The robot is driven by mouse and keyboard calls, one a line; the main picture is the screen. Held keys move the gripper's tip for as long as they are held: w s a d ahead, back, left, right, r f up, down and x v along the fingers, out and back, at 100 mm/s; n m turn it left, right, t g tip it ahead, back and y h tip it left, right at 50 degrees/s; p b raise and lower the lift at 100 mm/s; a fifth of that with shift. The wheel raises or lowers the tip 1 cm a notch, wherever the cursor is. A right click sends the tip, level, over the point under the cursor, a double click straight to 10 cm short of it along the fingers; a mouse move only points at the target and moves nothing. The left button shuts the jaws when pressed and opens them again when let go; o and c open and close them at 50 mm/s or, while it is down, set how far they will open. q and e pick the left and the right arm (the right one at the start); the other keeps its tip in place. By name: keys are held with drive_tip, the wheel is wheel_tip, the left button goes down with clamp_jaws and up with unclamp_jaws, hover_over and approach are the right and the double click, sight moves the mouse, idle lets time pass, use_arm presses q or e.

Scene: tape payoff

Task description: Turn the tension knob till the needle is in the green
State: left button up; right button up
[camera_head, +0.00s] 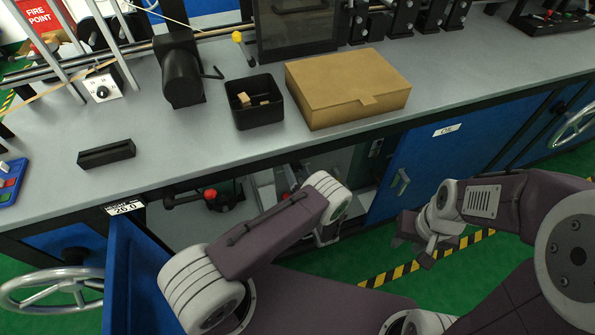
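A black knob (102,92) sits on a small white marked plate at the back left of the bench, below a slanted tape and metal rails. Its marks are too small to read. I cannot make out a needle or a green band. My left gripper (327,236) hangs in front of the open space under the bench, largely hidden behind my own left arm. My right gripper (424,246) is low in front of the bench, over the green floor and a striped line. Both are well away from the knob, and their finger openings cannot be made out.
On the grey bench (215,145) are a black block (106,153), a black motor-like housing (180,70), a black bin (254,112) with small tan blocks, and a cardboard box (345,85). A blue door (135,280) stands open at lower left, near a handwheel (50,288).

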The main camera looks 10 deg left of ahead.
use_arm(q)
drive_tip(key=shift+s+d, duration=0.1)
drive_tip(key=p+v, duration=0.1)
drive_tip(key=v, duration=0.8)
drive_tip(key=shift+p, duration=0.4)
